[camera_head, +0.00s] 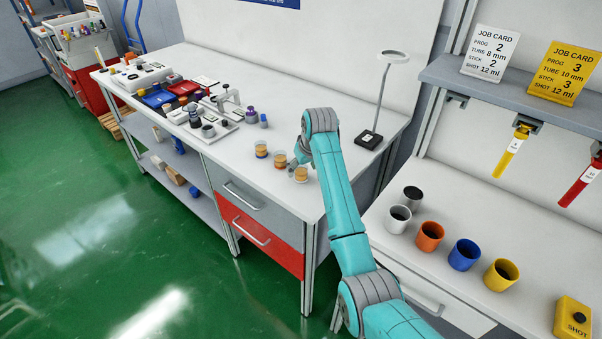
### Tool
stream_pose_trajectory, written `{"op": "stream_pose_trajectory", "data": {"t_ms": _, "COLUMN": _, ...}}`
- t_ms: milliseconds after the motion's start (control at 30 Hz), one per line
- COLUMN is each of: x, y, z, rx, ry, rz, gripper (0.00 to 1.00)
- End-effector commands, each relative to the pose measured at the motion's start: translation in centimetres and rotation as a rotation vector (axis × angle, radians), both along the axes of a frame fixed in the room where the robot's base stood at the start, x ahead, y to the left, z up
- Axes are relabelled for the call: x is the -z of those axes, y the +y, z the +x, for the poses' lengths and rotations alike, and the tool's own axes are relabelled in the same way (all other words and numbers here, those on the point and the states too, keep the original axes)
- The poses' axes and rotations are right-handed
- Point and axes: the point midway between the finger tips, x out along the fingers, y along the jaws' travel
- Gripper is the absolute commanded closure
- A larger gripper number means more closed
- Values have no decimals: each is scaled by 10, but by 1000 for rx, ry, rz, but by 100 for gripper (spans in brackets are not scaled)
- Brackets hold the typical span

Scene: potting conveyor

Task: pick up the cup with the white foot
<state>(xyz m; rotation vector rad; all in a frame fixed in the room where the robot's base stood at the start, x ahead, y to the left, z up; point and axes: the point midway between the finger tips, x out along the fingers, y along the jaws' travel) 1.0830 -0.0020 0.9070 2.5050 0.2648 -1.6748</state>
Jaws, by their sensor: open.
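Three small cups with amber-orange contents stand in a slanting row on the white bench top, near its front edge. The rightmost cup (301,175) seems to have a pale, whitish foot. The middle cup (280,160) looks more orange-red low down. The left cup (261,150) seems to have a dark bluish foot. The cups are small here, so the foot colours are hard to tell. My gripper (292,168) is open and low over the bench, between the middle and rightmost cups. Whether it touches either cup cannot be told. My arm reaches in from the lower right.
A lamp (382,100) stands behind my arm. Tools, small jars and blue and red bins (158,97) fill the bench's left part. Several larger cups, including an orange one (430,236) and a blue one (464,254), stand on the right bench. Bare bench surrounds the small cups' front.

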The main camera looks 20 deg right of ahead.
Motion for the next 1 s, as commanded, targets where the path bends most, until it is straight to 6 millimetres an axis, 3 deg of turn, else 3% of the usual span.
{"op": "stream_pose_trajectory", "data": {"t_ms": 200, "x": 23, "y": 2, "z": 10, "rx": 0, "ry": 0, "rz": 0, "gripper": 26}}
{"op": "stream_pose_trajectory", "data": {"t_ms": 467, "x": 26, "y": 2, "z": 11, "rx": 0, "ry": 0, "rz": 0, "gripper": 26}}
{"op": "stream_pose_trajectory", "data": {"t_ms": 500, "x": 26, "y": 2, "z": 11, "rx": 0, "ry": 0, "rz": 0, "gripper": 29}}
{"op": "stream_pose_trajectory", "data": {"t_ms": 733, "x": 26, "y": 2, "z": 11, "rx": 0, "ry": 0, "rz": 0, "gripper": 86}}
{"op": "stream_pose_trajectory", "data": {"t_ms": 1000, "x": 25, "y": 2, "z": 11, "rx": 0, "ry": -1, "rz": 0, "gripper": 88}}
